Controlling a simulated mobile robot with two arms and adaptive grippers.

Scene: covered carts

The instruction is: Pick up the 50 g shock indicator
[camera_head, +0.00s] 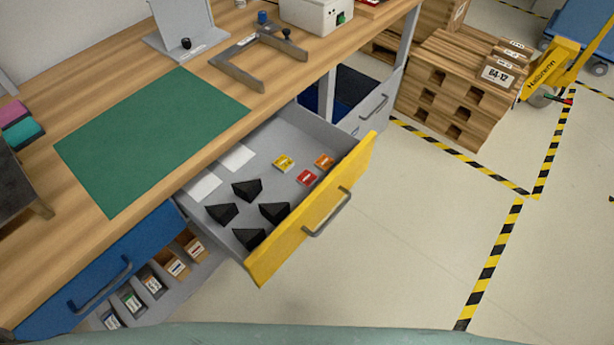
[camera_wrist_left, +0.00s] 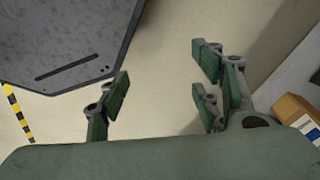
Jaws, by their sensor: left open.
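Three small square tags lie in the open drawer with the yellow front in the head view: a yellow one (camera_head: 284,163), an orange one (camera_head: 324,161) and a red one (camera_head: 307,178). Their print is too small to read, so I cannot tell which is the 50 g shock indicator. The drawer (camera_head: 262,256) is pulled out from under the workbench. My left gripper (camera_wrist_left: 163,92) shows in the left wrist view, open and empty above the floor, away from the tags. Neither gripper shows in the head view.
Several black corner pieces (camera_head: 247,189) and white cards (camera_head: 238,157) share the drawer. The wooden bench (camera_head: 122,228) bears a green mat (camera_head: 150,135) and a grey clamp frame (camera_head: 232,55). Below are a blue drawer (camera_head: 110,272) and small boxes. Floor right of the drawer is clear.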

